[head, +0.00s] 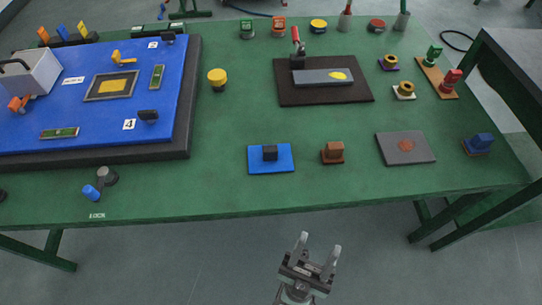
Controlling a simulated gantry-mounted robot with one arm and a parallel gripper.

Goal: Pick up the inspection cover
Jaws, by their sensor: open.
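A flat blue plate with a black block handle, which looks like the inspection cover (284,165), lies on the green table near its front edge, in the middle of the head view. No label shows on it, so I cannot be sure of its name. My gripper (318,243) is at the bottom of the view, in front of the table's front edge and below the blue plate in the picture. Its two fingers are spread apart with nothing between them. It is well apart from the plate.
A brown block (334,153) and a grey plate with an orange disc (405,149) lie to the right of the blue plate. A large blue panel (110,145) with parts on it fills the table's left. A dark board (310,96) lies behind. The table around the blue plate is clear.

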